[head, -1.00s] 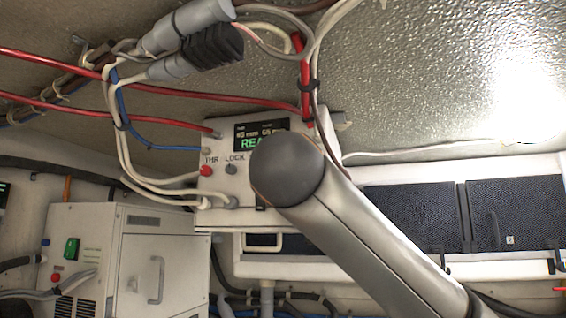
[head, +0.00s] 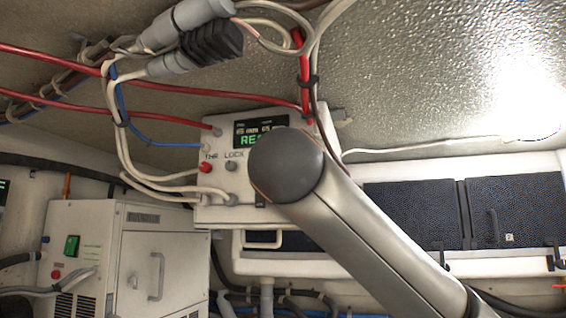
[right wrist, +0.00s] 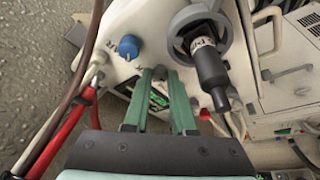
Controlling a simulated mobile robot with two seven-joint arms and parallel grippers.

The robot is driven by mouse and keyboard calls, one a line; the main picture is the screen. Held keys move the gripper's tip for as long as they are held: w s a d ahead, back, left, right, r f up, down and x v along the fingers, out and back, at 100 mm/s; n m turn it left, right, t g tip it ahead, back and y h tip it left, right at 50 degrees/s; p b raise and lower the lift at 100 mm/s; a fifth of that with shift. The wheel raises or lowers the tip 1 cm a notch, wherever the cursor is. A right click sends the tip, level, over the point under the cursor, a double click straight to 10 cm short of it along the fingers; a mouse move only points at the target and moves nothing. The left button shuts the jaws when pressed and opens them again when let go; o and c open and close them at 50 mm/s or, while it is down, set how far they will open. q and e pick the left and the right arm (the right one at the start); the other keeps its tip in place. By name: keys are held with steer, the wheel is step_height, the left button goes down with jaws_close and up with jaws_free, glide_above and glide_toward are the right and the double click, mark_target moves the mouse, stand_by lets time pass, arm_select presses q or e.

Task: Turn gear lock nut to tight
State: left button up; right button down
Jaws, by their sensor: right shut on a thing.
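A white control box (head: 215,188) with a lit green display (head: 262,130), a red button and a small grey button under the word LOCK is in the head view. My right arm's rounded dark link covers its right side and hides the gripper there. In the right wrist view my right gripper (right wrist: 162,72) has its two green fingers against the box face, with the display between them lower down. The fingertips are closed on a small greyish part, the gear lock nut as far as I can tell; it is mostly hidden. Its turn position cannot be read. My left gripper is out of view.
Beside the fingers stand a blue knob (right wrist: 128,46) and a dark plug (right wrist: 208,68) with a grey ring around its base. Red, white and blue cables run close to the box. A white cabinet (head: 100,215) stands lower left.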

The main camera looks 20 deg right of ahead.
steer(key=shift+w+a+m+g+h, duration=0.15)
steer(key=shift+m+g+h, duration=1.2)
steer(key=shift+m, duration=2.95)
steer(key=shift+w+a+m+g+h, duration=0.1)
steer(key=shift+a+m+g+h, duration=0.45)
steer(key=shift+m+h, duration=2.6)
steer(key=shift+w+d+m+g+h, duration=0.1)
steer(key=shift+m+g+h, duration=0.8)
steer(key=shift+m, duration=4.55)
steer(key=shift+g+y, duration=0.3)
steer(key=shift+g, duration=0.3)
steer(key=c, duration=0.7)
jaws_free()
steer(key=shift+c, duration=0.2)
